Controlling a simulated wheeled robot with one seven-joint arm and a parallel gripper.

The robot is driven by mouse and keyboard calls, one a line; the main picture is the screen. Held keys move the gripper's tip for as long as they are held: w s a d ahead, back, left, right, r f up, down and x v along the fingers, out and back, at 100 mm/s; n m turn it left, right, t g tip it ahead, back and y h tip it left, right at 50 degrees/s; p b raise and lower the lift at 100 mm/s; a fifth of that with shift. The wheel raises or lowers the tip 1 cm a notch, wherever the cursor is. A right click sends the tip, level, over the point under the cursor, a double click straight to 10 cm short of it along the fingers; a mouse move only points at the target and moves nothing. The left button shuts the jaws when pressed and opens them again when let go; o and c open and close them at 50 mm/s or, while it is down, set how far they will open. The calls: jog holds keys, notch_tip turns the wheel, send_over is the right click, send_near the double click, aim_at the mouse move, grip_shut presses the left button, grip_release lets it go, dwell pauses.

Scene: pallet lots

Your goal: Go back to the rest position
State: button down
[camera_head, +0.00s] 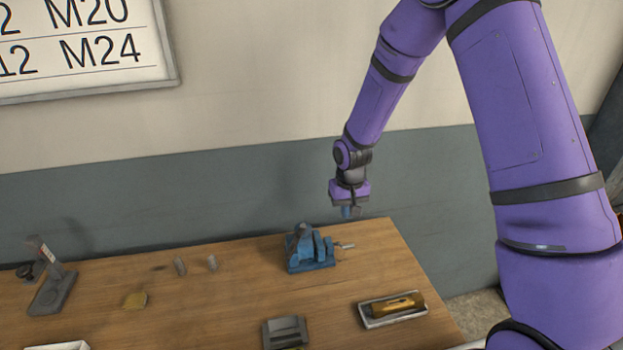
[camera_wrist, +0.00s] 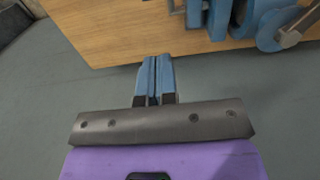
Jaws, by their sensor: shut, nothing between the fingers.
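My gripper (camera_head: 347,212) hangs from my purple arm above the back right edge of the wooden table (camera_head: 225,305), pointing down. In the wrist view my gripper (camera_wrist: 155,80) shows its two blue fingers closed together with nothing between them. The fingers are apart from the table and from the blue vise (camera_head: 308,250), which stands on the table just below and to the left in the head view. The vise also shows at the top right of the wrist view (camera_wrist: 245,15).
A white tray (camera_head: 368,321) with a brass-coloured cylinder (camera_head: 398,304) lies at the table's right.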

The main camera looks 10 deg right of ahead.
jog(key=s+d+r+t, duration=0.15)
jog(key=s+r, duration=0.35)
jog(key=r, duration=0.7)
jog(key=s+d+r+t, duration=0.1)
jog(key=s+d+r, duration=0.25)
jog(key=r, duration=0.85)
jog(key=s+d+r+t, duration=0.1)
jog(key=s+r, duration=0.4)
jog(key=s, duration=0.5)
jog(key=s+d+r+t, duration=0.1)
jog(key=s+r, duration=0.5)
jog(key=s, duration=0.5)
jog(key=shift+s+r+t, duration=0.15)
jog(key=shift+s+t, duration=0.1)
jog(key=shift+t, duration=0.1)
